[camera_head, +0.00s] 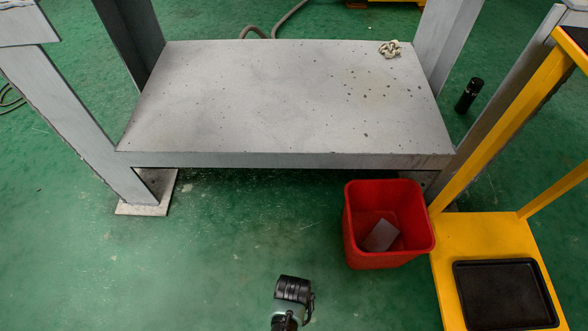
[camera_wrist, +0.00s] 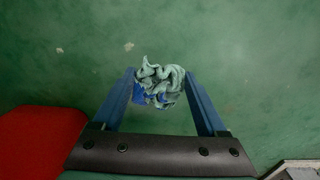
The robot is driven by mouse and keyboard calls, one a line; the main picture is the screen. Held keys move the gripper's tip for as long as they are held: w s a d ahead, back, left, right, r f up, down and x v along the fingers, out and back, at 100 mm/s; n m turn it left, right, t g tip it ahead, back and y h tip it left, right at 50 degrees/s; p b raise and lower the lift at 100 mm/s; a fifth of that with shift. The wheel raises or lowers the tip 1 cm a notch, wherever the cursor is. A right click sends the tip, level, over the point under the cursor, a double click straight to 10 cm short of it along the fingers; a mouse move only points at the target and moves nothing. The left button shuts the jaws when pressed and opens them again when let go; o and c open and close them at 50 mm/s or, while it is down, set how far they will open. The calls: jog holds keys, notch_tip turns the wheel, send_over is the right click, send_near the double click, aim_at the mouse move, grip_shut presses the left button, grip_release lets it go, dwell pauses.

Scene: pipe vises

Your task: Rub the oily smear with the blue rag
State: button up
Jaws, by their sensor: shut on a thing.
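A crumpled rag (camera_wrist: 160,80), pale grey-blue with bright blue patches, sits between the two blue fingers of my gripper (camera_wrist: 163,90) in the wrist view. The fingers are shut on it, above green floor. In the head view, part of my arm shows at the bottom edge, but the fingers and rag cannot be made out there. The grey metal shelf (camera_head: 220,100) has a faint yellowish patch with dark specks (camera_head: 370,92) at its right half, which may be the oily smear; its outline is unclear.
A red bin (camera_head: 390,259) with a grey piece inside stands before the shelf. A yellow stand (camera_head: 470,235) with a black tray (camera_head: 505,295) is at right. Legs flank the shelf; its top is mostly clear.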

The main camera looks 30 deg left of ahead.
jog(key=shift+r+p, duration=1.55)
jog(key=shift+r, duration=0.2)
